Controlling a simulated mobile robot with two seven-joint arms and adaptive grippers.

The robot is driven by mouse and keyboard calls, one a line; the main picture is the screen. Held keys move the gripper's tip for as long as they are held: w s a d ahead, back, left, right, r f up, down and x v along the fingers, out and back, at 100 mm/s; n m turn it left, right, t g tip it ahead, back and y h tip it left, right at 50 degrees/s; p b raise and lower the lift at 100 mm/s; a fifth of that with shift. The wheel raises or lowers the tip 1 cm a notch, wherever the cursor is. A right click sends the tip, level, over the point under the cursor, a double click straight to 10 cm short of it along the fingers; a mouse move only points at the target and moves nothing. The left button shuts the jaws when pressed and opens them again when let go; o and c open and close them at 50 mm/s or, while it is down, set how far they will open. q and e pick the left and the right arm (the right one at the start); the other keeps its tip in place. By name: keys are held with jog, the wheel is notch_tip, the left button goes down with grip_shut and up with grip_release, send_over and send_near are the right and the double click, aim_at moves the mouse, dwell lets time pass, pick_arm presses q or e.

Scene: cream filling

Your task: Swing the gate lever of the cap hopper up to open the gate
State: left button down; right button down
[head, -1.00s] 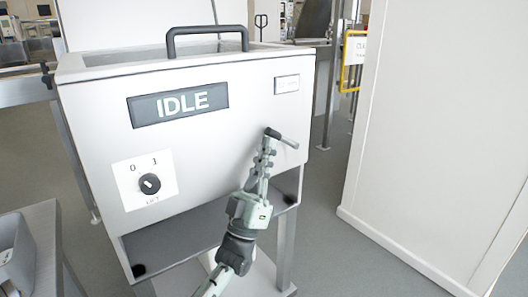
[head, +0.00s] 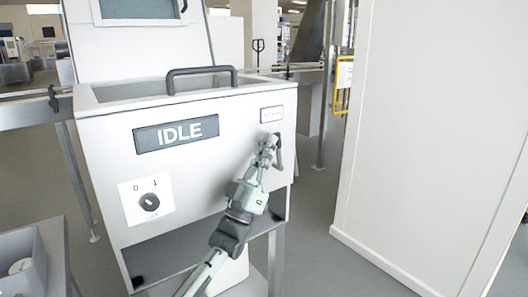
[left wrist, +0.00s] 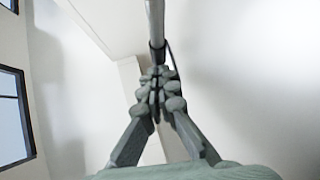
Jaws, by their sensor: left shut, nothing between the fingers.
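The cap hopper (head: 215,165) is a white box with an IDLE display, standing in the middle of the head view. Its gate lever (head: 279,157) is on the front face at the right, below a small label plate. It looks dark and slants steeply down, partly hidden by my gripper. My left gripper (head: 268,145) is shut and empty, with its fingertips right at the lever; whether they touch it is unclear. In the left wrist view the closed fingertips (left wrist: 158,82) meet beneath the end of a grey rod, apparently the lever (left wrist: 155,25). My right gripper is out of view.
A LIFT knob (head: 149,202) is on the hopper's lower left. A black handle (head: 202,79) arches over its top. A tall white panel (head: 430,130) stands at the right, with open floor between. A grey bin (head: 22,262) sits at the lower left.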

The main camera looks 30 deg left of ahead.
pick_arm(q)
jog(key=shift+w+d+r, duration=0.2)
jog(key=shift+w+r, duration=0.05)
jog(key=shift+w, duration=0.2)
dwell(0.6)
